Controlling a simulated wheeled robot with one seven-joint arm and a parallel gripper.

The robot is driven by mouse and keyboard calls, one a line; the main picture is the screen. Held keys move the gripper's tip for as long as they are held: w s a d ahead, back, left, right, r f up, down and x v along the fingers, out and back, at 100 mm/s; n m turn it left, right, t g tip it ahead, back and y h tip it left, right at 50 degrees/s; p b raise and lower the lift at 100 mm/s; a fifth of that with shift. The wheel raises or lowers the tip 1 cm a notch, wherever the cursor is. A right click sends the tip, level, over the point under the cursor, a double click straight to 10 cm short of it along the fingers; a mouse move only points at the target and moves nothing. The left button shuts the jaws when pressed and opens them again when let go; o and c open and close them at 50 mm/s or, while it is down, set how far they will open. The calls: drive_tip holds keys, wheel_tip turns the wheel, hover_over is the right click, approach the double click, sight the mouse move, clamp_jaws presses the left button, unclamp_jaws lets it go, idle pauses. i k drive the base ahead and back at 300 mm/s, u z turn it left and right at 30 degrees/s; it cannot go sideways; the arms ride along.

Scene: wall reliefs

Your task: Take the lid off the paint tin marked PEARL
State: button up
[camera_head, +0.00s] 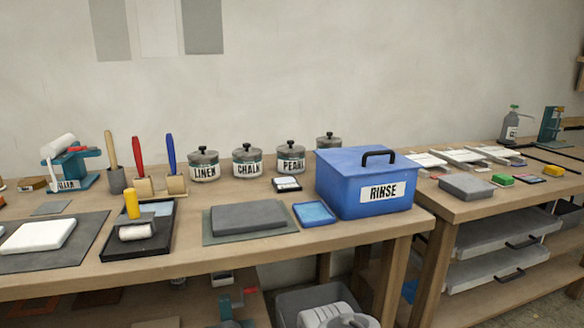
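The paint tin marked PEARL (291,165) stands upright at the back of the workbench, near the wall. Its grey lid (291,150) with a black knob sits on top of it. The tin marked CHALK (247,168) and the tin marked LINEN (203,170) stand to its left, both lidded. Another lidded tin (328,141) stands to its right, its label hidden behind the blue RINSE box. My gripper is not in view.
The blue RINSE box (338,183) with a black handle stands front right of PEARL. A grey block (248,217) on a mat and a blue tray (314,213) lie nearer the front edge.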

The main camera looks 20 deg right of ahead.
sight(290, 148)
drive_tip(key=z, duration=0.45)
drive_tip(key=k, duration=0.55)
drive_tip(key=z, duration=0.95)
drive_tip(key=i, duration=0.8)
drive_tip(key=u, duration=0.85)
drive_tip(key=i, duration=0.5)
drive_tip(key=u, duration=0.55)
